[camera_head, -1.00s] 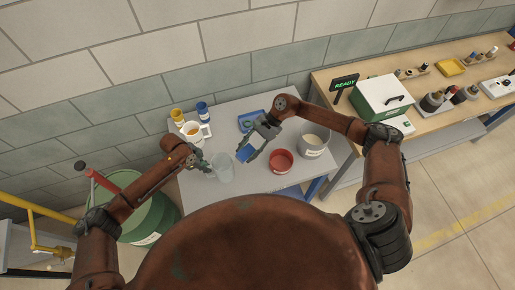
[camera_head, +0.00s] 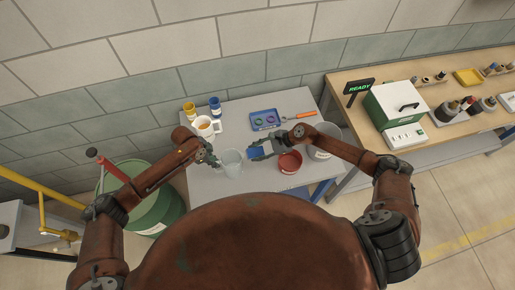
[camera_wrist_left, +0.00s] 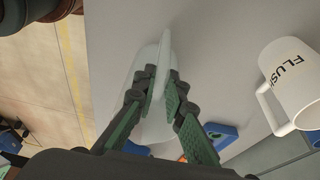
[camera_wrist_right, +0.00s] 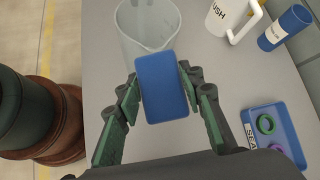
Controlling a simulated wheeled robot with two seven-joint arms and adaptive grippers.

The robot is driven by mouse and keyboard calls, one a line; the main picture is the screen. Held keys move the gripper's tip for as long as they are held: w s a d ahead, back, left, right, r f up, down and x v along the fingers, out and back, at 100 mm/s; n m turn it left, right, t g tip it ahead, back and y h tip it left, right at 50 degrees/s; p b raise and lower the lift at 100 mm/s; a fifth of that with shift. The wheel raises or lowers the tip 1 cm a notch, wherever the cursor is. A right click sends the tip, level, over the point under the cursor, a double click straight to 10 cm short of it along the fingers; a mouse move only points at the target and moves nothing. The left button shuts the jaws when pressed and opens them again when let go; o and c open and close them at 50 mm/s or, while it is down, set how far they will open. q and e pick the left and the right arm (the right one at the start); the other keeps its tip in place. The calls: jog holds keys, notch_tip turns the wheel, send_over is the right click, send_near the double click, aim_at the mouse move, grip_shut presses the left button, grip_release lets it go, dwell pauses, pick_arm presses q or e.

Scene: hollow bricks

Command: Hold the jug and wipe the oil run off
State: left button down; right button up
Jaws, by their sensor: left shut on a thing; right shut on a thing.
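The clear, see-through jug (camera_head: 231,162) stands on the grey table, and it also shows in the right wrist view (camera_wrist_right: 146,28). My left gripper (camera_head: 213,161) is at the jug's left side, shut on its handle; the fingers close on it in the left wrist view (camera_wrist_left: 160,85). My right gripper (camera_head: 262,150) is shut on a blue pad (camera_wrist_right: 161,88) and holds it just right of the jug. In the head view a small gap shows between pad (camera_head: 255,154) and jug. I cannot make out the oil run.
A white FLUSH mug (camera_head: 204,127) with amber liquid stands behind the jug, near yellow (camera_head: 189,111) and blue (camera_head: 214,106) containers. A blue tray (camera_head: 252,126) with rings and an orange-handled tool (camera_head: 299,116) lie behind. A red bowl (camera_head: 289,163) and grey pail (camera_head: 325,148) stand right.

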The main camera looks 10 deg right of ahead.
jog(key=shift+a+f, duration=0.25)
jog(key=shift+f, duration=1.35)
jog(key=shift+a+f, duration=0.3)
jog(key=shift+f, duration=1.25)
jog(key=shift+a+f, duration=0.25)
jog(key=shift+f, duration=1.35)
jog(key=shift+a, duration=0.3)
jog(key=shift+r, duration=0.15)
